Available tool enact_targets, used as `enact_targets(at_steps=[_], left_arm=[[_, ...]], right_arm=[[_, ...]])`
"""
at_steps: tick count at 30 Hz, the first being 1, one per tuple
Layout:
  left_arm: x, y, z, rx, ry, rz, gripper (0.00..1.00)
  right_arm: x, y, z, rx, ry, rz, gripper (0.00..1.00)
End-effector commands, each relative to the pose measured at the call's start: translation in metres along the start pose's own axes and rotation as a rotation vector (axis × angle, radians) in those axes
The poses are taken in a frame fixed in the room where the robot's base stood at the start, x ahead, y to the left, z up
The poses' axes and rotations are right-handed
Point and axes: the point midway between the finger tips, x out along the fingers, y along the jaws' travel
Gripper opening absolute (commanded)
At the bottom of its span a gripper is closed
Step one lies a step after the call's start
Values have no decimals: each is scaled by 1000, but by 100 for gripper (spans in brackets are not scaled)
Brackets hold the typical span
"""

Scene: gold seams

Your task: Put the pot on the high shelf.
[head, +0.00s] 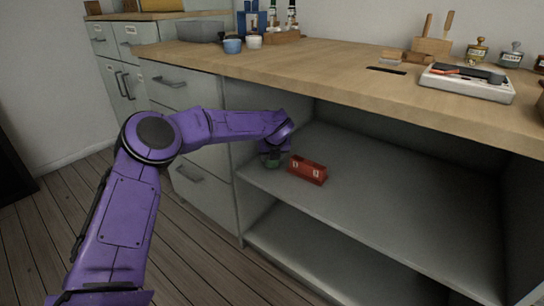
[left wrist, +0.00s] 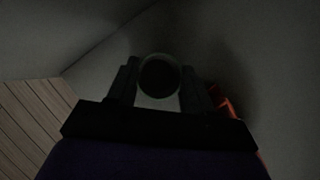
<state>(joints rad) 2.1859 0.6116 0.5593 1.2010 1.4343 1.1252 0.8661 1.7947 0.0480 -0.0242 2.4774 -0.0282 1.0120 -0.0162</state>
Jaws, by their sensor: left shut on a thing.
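My left gripper (head: 272,153) reaches into the open cabinet bay, near the left end of the upper shelf (head: 390,210). It is shut on the pot, a small round thing whose green part (head: 272,161) shows below the fingers. My right gripper is not in view.
A red box (head: 308,170) stands on the upper shelf just right of the pot. A lower shelf (head: 310,262) is below. The wooden worktop (head: 330,75) overhangs the bay, with a white scale (head: 465,84) on it. The upper shelf is clear to the right.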

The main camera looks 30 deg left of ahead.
Motion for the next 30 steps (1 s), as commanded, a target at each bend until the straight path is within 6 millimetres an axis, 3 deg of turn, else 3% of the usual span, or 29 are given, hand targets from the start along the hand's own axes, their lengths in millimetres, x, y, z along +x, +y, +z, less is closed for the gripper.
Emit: enact_targets(at_steps=[1,2,3,4,14,24,30], left_arm=[[3,0,-2,0,1,0,23],[2,0,-1,0,0,0,57],[2,0,-1,0,0,0,70],[2,0,-1,0,0,0,76],[-4,0,2,0,0,0,76],[-68,0,2,-1,0,0,76],[-76,0,0,0,0,1,76]], right_arm=[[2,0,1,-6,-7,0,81],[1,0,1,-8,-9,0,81],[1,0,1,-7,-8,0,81],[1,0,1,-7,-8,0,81],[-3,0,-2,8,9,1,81],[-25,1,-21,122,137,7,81],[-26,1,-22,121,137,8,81]])
